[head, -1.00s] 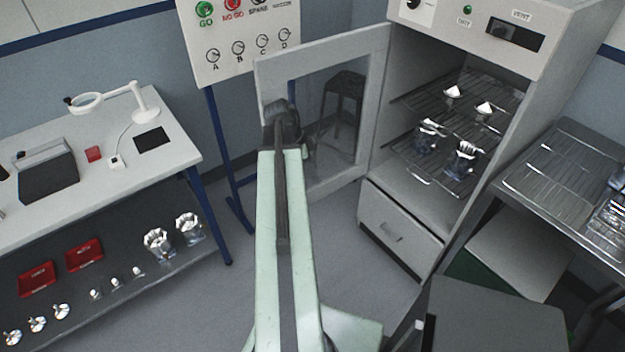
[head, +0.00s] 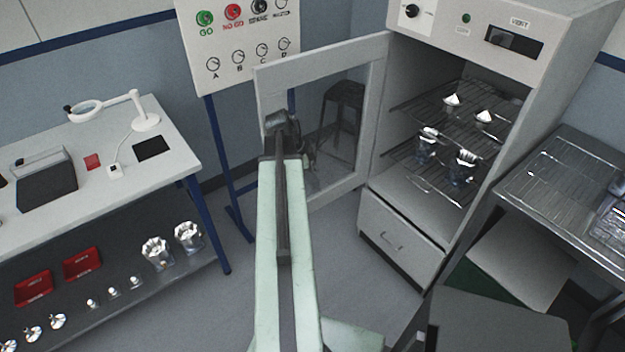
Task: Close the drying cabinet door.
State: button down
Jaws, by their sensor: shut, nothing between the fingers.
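The drying cabinet (head: 465,22) stands at the right with its front open. Its glazed door (head: 330,62) is swung out to the left, hinged at the cabinet's left edge. Wire shelves inside hold several metal parts (head: 463,165). My gripper (head: 283,124) is at the door's free left side, in front of its frame and window. It is shut and holds nothing. The fingertips are partly hidden by my arm, and I cannot tell whether they touch the door.
A workbench (head: 185,150) with a magnifier lamp (head: 143,112) and lower shelf stands at the left. A sign board (head: 222,75) stands behind the door. A rack table (head: 560,165) is at the right. A dark stool (head: 342,100) shows through the glass. The floor before the cabinet is clear.

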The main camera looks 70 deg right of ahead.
dwell(0.9)
jog(key=c, duration=1.5)
grip_release()
jog(key=shift+o, duration=0.2)
jog(key=p+v, duration=0.7)
jog(key=v, duration=0.1)
jog(key=shift+f, duration=0.1)
